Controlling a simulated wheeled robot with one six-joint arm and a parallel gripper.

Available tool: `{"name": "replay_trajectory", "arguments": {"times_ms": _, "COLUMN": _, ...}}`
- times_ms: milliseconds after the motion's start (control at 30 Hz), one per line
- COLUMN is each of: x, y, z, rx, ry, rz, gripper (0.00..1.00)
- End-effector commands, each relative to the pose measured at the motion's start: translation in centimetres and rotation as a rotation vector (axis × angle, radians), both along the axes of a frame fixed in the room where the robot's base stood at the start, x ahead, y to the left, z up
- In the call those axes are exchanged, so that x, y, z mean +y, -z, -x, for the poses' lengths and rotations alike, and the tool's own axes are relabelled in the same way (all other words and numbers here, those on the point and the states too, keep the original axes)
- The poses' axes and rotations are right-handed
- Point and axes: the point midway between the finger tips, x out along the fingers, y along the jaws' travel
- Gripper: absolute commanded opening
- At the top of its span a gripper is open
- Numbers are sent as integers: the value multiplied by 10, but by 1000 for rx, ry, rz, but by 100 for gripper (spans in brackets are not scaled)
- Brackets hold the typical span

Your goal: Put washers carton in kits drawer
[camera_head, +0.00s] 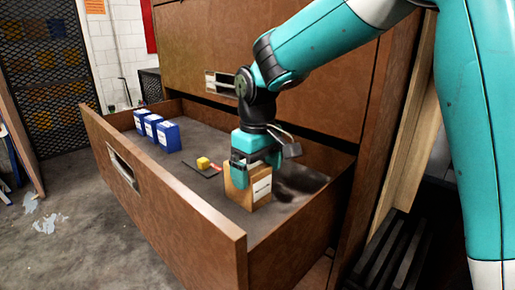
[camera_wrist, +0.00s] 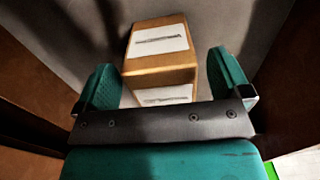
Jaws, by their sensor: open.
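A brown cardboard carton (camera_head: 247,189) with white labels stands upright on the grey floor of an open wooden drawer (camera_head: 178,203), near its right end. I take it to be the washers carton; its print is too small to read. My gripper (camera_head: 257,172) is just above the carton, pointing down. In the wrist view the carton (camera_wrist: 160,58) shows between and beyond the two teal fingers (camera_wrist: 172,82), with gaps at both sides. The fingers are open. Whether the drawer is the kits drawer cannot be told.
Several blue boxes (camera_head: 168,137) stand in a row at the drawer's far left. A small yellow block (camera_head: 203,163) and a flat dark piece (camera_head: 207,171) lie mid-drawer. The drawer's front wall (camera_head: 160,190) and a closed drawer above (camera_head: 280,60) bound the space.

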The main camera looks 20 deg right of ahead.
Motion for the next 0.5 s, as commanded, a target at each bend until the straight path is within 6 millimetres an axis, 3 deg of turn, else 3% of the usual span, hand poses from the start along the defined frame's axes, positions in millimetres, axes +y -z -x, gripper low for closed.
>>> {"name": "replay_trajectory", "arguments": {"times_ms": 300, "x": 0, "y": -67, "z": -1, "rx": -6, "ry": 0, "rz": -1, "gripper": 96}}
{"name": "replay_trajectory", "arguments": {"times_ms": 500, "x": 0, "y": -99, "z": 0, "rx": -3, "ry": 0, "rz": 0, "gripper": 96}}
